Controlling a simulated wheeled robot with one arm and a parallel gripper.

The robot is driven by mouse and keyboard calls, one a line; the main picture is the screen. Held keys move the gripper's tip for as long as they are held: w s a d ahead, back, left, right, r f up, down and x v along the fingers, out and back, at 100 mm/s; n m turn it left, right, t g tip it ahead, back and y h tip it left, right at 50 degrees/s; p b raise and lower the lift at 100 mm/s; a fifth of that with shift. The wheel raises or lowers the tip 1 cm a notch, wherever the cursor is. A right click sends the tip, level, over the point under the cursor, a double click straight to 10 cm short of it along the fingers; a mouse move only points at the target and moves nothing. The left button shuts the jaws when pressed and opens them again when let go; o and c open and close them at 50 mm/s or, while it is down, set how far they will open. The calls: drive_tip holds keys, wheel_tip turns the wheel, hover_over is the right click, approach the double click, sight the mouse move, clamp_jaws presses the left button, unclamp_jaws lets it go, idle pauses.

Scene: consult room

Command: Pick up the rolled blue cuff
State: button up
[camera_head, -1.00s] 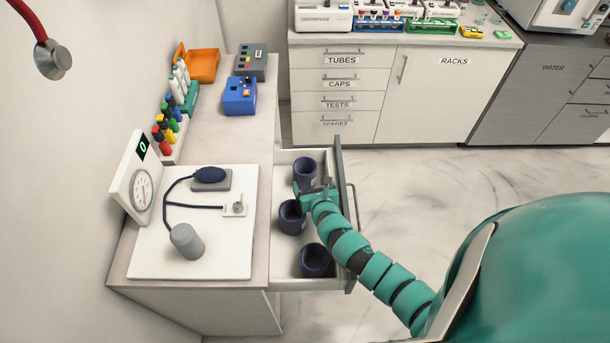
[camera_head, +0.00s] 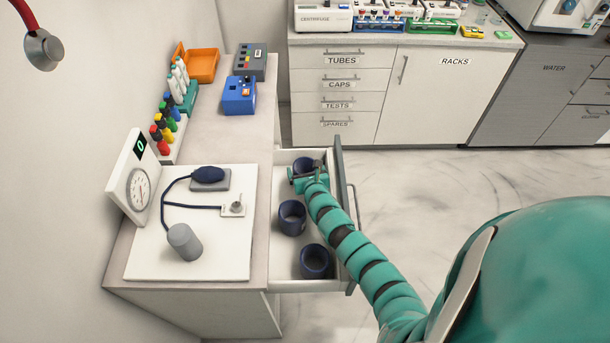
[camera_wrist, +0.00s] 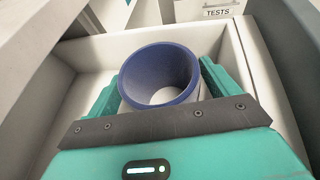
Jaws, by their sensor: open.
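Three rolled blue cuffs stand in a row in the open drawer (camera_head: 285,262): a far cuff (camera_head: 303,164), a middle cuff (camera_head: 292,217) and a near cuff (camera_head: 315,261). My gripper (camera_head: 305,174) is at the far cuff and partly hides it in the head view. In the wrist view one cuff (camera_wrist: 160,73) stands upright between my two teal fingers (camera_wrist: 160,92), its hollow top facing the camera. The fingers are open, one on each side of it. Gaps at the fingertips are hard to judge.
The drawer's front panel (camera_head: 344,190) rises right of the cuffs, and its walls are close around my gripper. On the counter left of it, a white board (camera_head: 150,262) carries a dial gauge, a bulb with tubing and a grey cylinder. The floor to the right is clear.

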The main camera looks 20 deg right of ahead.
drive_tip(key=shift+w+f, duration=0.2)
drive_tip(key=c, duration=0.9)
drive_tip(key=shift+o, duration=0.2)
drive_tip(key=shift+r, duration=0.15)
wheel_tip(320, 180, up, 22)
drive_tip(key=p, duration=1)
drive_tip(key=shift+r, duration=0.15)
idle(1.2)
